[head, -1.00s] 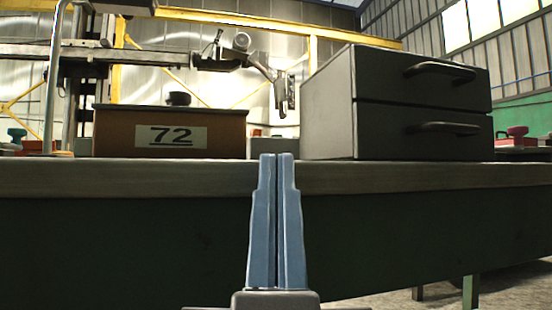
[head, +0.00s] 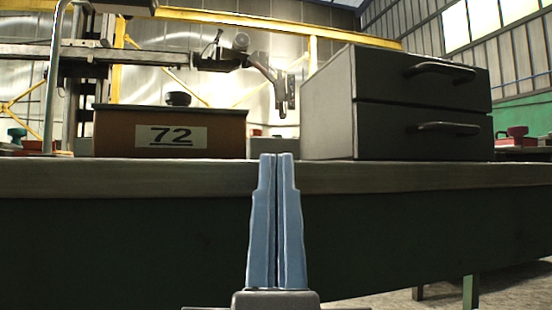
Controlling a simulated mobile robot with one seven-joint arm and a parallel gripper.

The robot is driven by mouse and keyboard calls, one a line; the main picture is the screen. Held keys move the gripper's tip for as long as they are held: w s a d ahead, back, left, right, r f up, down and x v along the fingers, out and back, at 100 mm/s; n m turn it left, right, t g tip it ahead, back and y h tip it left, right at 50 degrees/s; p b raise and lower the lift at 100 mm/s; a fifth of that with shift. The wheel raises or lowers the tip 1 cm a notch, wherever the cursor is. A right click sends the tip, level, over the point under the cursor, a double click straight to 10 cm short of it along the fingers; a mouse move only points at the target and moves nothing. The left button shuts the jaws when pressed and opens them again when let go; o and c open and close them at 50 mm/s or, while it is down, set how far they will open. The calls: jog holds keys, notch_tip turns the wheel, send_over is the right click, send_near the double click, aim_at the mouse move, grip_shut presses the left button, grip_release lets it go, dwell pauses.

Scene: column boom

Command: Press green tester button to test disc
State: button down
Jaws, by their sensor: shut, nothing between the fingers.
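My gripper (head: 276,156) points away from me at the bottom centre. Its two long blue fingers are shut with nothing between them. The fingertips show against the front edge of the workbench (head: 120,178); I cannot tell the gap in depth. I cannot pick out a green tester button or a disc for certain. A teal knob (head: 17,133) sits on a low red thing at the far left, partly cut off. A small grey box (head: 262,147) shows behind the fingertips, partly hidden by them.
A grey two-drawer cabinet (head: 325,110) stands right of centre. A red knobbed thing (head: 517,133) is at the far right. A thin pole rises at left.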

jog(key=shift+r, duration=0.1)
dwell(0.3)
notch_tip(320, 180, up, 32)
jog(key=p, duration=3.2)
jog(key=shift+a, duration=0.1)
